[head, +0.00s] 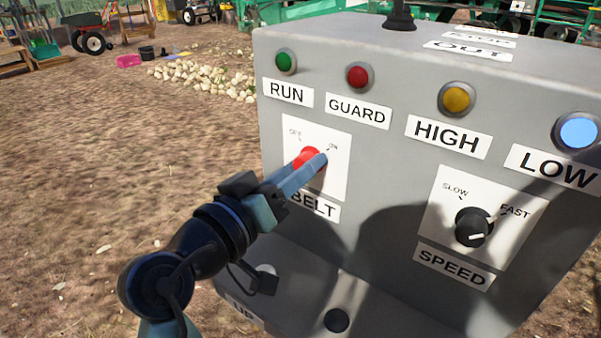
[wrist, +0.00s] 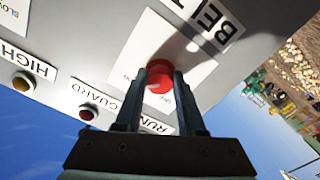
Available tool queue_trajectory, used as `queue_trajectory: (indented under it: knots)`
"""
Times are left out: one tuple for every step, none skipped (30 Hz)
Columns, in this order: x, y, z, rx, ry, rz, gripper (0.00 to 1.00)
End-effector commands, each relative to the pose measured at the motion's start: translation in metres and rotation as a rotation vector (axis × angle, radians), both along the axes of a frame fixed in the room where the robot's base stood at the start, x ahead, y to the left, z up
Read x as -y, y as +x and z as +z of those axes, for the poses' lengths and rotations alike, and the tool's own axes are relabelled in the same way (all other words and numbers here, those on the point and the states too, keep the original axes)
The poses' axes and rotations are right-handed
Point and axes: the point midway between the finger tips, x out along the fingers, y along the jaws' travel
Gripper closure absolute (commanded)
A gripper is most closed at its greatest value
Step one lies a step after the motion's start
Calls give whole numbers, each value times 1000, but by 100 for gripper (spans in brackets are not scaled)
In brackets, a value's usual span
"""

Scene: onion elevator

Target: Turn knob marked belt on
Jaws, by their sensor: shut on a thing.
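The red belt knob (head: 306,157) sits on a white plate (head: 335,180) marked OFF at the left and ON at the right, above the BELT label (head: 316,207). My gripper (head: 318,163) reaches it from the lower left, and its fingers cover part of the knob. In the wrist view the red knob (wrist: 160,78) lies between the two fingers of my gripper (wrist: 160,72), which are shut on it. The direction of the knob's pointer is hidden by the fingers.
The grey panel also carries a black speed knob (head: 473,227), green (head: 286,61), red (head: 359,76), yellow (head: 455,98) and blue (head: 578,132) lamps. A black lever (head: 400,18) stands on top. Open dirt ground lies to the left, with an onion pile (head: 205,78) behind.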

Motion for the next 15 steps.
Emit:
queue_trajectory:
  knots:
    - [0, 0, -1, 1, 7, 0, 100]
    - [0, 0, -1, 2, 9, 0, 100]
    - [0, 0, -1, 2, 9, 0, 100]
    - [0, 0, -1, 3, 10, 0, 100]
    - [0, 0, -1, 4, 11, 0, 100]
    - [0, 0, -1, 4, 11, 0, 100]
    - [0, 0, -1, 4, 11, 0, 100]
    - [0, 0, -1, 4, 11, 0, 100]
    - [0, 0, -1, 4, 11, 0, 100]
    - [0, 0, -1, 4, 11, 0, 100]
    - [0, 0, -1, 4, 11, 0, 100]
    - [0, 0, -1, 4, 11, 0, 100]
    - [0, 0, -1, 4, 11, 0, 100]
    - [0, 0, -1, 4, 11, 0, 56]
    - [0, 0, -1, 4, 11, 0, 49]
